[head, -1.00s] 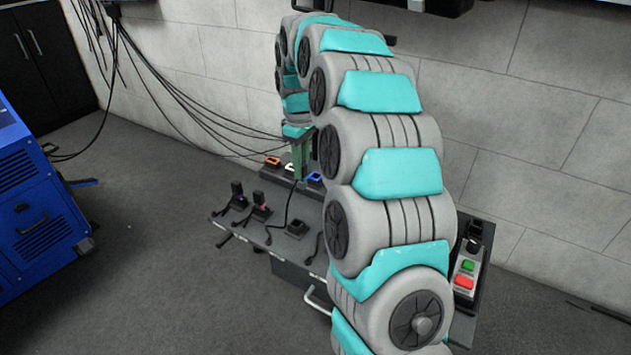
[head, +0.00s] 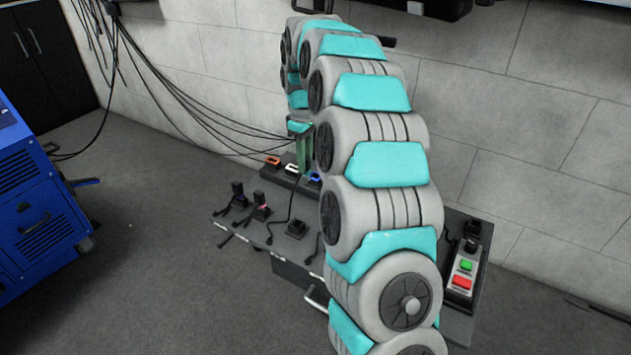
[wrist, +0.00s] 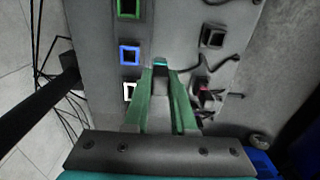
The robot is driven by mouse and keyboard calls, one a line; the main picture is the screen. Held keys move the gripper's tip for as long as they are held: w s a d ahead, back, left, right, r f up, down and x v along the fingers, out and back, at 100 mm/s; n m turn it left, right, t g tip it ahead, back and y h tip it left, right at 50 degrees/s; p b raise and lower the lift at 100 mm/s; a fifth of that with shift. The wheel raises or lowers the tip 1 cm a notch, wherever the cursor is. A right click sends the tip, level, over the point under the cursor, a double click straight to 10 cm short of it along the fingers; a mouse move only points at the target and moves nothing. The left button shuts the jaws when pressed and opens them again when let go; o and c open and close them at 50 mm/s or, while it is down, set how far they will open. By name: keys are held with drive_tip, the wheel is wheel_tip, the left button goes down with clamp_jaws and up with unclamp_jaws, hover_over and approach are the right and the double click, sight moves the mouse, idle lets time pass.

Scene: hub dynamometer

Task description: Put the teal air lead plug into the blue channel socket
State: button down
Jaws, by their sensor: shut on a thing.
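My gripper (wrist: 160,75) has green fingers and is shut on the teal air lead plug (wrist: 161,63), a dark block with a teal edge seen between the fingertips in the wrist view. The blue channel socket (wrist: 130,55) is a blue-framed opening just left of the fingertips there, apart from the plug. In the head view my gripper (head: 304,158) is over the socket row, and the blue socket (head: 315,178) is partly hidden by my arm. The plug itself cannot be made out in the head view.
A white socket (wrist: 129,92) and a green socket (wrist: 128,8) flank the blue one; an orange socket (head: 272,160) is at the row's left end. Dark plugs with cables (head: 260,207) stand on the bench front. A button box (head: 464,270) is at the right.

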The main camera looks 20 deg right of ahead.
drive_tip(key=shift+w+d+p, duration=0.35)
drive_tip(key=shift+w+d, duration=0.5)
drive_tip(key=shift+d, duration=0.2)
drive_tip(key=shift+w+d+p, duration=0.3)
drive_tip(key=shift+w+d, duration=0.5)
drive_tip(key=shift+d, duration=0.25)
drive_tip(key=shift+f, duration=0.1)
drive_tip(key=shift+f, duration=0.4)
drive_tip(key=shift+f, duration=0.15)
drive_tip(key=shift+f+b, duration=0.3)
drive_tip(key=shift+f, duration=0.4)
drive_tip(key=shift+f, duration=0.65)
drive_tip(key=c, duration=0.7)
unclamp_jaws()
drive_tip(key=shift+o, duration=0.2)
drive_tip(key=shift+r, duration=0.1)
